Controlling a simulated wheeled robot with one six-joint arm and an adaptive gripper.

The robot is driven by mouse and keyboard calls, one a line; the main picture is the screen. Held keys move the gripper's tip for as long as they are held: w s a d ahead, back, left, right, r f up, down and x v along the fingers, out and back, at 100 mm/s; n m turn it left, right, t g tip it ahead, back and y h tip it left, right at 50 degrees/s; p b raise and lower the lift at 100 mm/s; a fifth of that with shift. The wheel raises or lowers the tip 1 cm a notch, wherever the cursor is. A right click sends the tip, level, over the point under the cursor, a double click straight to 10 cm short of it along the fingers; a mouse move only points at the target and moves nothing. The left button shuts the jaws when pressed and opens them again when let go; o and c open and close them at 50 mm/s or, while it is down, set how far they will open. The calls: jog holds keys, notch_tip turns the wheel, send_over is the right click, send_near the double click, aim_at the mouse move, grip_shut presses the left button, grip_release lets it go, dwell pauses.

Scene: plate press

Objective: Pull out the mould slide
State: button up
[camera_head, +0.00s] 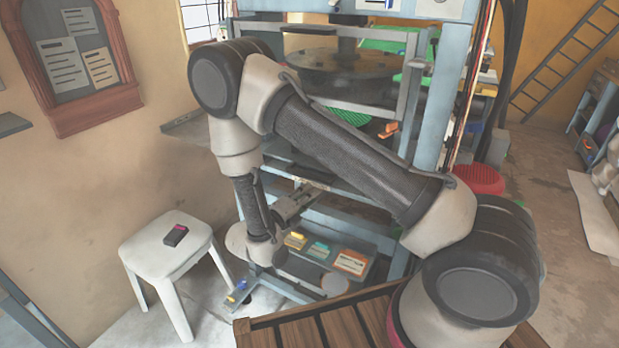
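The plate press (434,100) stands behind my arm, with a light blue-grey frame and a dark round platen (345,62) high in its middle. Below the platen a green round mesh-like piece (350,117) shows partly; my arm covers much of the area around it. I cannot clearly make out the mould slide or its handle. My gripper (312,192) is low in front of the press, at the lower end of my bent arm, pointing up and right toward the frame. Its fingertips are small and dark against the press, so I cannot tell whether they are open, shut or touching anything.
A white stool (165,246) with a small dark box (175,236) stands at left. A low shelf (300,272) on the press holds several coloured packs. A grey side plate (186,127) juts out left of the press. A red round stool (479,180) stands behind at right.

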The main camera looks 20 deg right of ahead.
aim_at(307, 177)
jog(key=w+d+n, duration=0.1)
jog(key=w, duration=0.1)
jog(key=w+r+n+t, duration=0.1)
jog(key=w+n, duration=0.1)
jog(key=w, duration=0.1)
jog(key=w+d+n+t+y, duration=0.1)
jog(key=w, duration=0.1)
jog(key=shift+w+d+r+n, duration=0.25)
jog(key=shift+d+r+n, duration=0.05)
jog(key=shift+r+n, duration=0.1)
grip_shut()
